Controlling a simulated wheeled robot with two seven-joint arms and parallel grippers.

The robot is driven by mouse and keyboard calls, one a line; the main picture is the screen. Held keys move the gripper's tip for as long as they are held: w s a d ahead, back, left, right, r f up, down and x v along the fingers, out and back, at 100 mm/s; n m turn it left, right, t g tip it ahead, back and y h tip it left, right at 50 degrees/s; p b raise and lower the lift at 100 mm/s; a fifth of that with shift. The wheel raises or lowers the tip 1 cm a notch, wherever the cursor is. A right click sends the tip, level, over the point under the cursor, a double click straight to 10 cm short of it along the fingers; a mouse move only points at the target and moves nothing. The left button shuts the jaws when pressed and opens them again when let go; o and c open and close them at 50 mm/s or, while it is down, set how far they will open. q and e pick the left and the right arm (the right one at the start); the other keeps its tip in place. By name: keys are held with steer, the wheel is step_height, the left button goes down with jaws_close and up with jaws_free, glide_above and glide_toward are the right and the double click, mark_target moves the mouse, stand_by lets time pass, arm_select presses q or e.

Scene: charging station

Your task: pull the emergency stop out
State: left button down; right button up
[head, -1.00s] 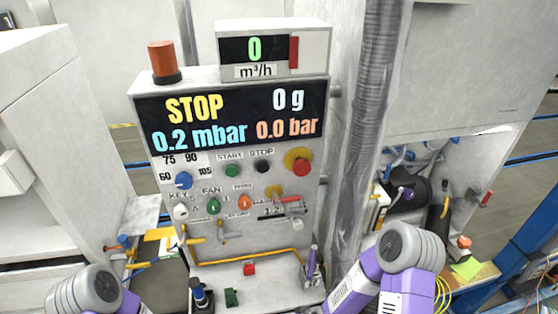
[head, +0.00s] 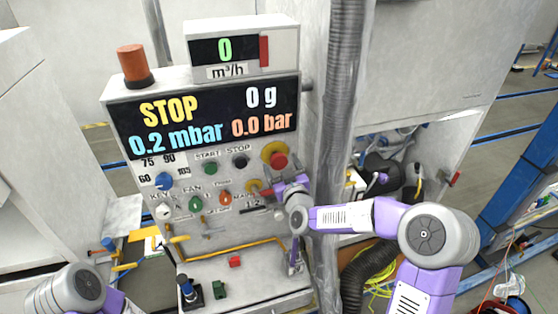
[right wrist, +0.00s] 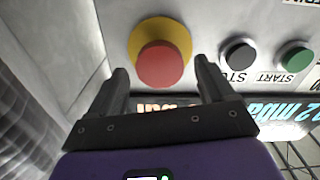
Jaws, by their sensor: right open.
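The emergency stop (head: 279,160) is a red mushroom button on a yellow round base, at the right side of the control panel. In the right wrist view the emergency stop (right wrist: 160,64) lies just beyond the fingertips, roughly centred between them. My right gripper (head: 277,184) is just below the button in the head view. In the right wrist view the right gripper (right wrist: 160,75) is open, with one finger to each side of the button and nothing held. I cannot tell whether the fingers reach past the red cap. My left gripper is out of view; only part of my left arm shows.
Black STOP (head: 240,160) and green START (head: 210,168) buttons sit left of the emergency stop. A grey ribbed hose (head: 343,100) runs vertically right of the panel.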

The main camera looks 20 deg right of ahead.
steer(key=shift+w, duration=1.2)
steer(key=shift+c, duration=0.5)
